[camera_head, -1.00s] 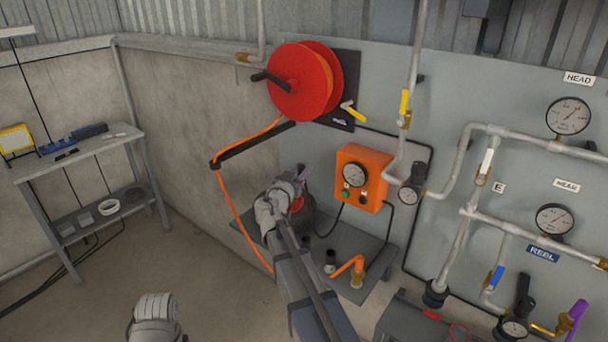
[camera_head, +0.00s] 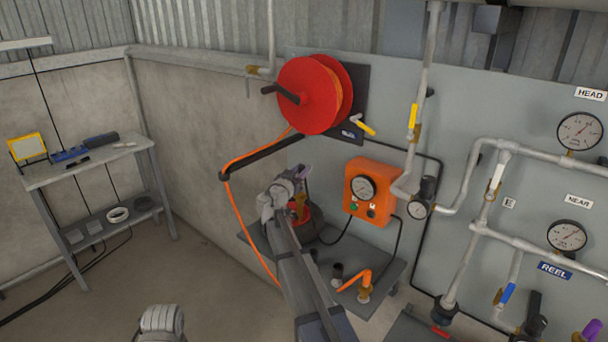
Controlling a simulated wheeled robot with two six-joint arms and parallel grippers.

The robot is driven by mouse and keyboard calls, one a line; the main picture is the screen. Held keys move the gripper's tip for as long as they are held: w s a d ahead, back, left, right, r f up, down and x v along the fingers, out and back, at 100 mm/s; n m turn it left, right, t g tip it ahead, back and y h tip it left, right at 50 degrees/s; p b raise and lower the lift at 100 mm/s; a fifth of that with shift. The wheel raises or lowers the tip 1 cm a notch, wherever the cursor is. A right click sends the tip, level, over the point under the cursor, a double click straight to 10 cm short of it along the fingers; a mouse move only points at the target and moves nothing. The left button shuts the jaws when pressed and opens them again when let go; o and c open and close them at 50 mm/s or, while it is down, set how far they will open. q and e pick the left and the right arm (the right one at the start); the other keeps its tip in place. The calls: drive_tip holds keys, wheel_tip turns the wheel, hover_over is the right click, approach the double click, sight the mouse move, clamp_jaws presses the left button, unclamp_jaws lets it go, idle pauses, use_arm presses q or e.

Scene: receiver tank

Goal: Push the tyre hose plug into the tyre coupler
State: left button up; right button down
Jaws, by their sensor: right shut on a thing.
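My right gripper (camera_head: 300,190) is at mid-picture, above the left part of a low grey bench. An orange bent hose end with a brass fitting (camera_head: 363,285) stands on the bench. The plug and coupler cannot be told apart surely.
An orange hose (camera_head: 237,200) hangs from the red reel (camera_head: 312,95) over a black arm. An orange gauge box (camera_head: 371,190) is on the grey panel, right of the gripper. Pipes, valves and gauges fill the right. A side table (camera_head: 88,165) stands left; the floor between is clear.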

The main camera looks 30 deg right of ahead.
drive_tip(key=shift+w+d, duration=0.2)
drive_tip(key=shift+w, duration=0.85)
drive_tip(key=shift+f+b, duration=2.2)
drive_tip(key=shift+f, duration=0.2)
drive_tip(key=shift+f+b, duration=0.2)
drive_tip(key=shift+b, duration=0.2)
drive_tip(key=shift+f+b, duration=0.45)
drive_tip(key=c, duration=0.6)
unclamp_jaws()
drive_tip(key=shift+s+a, duration=0.1)
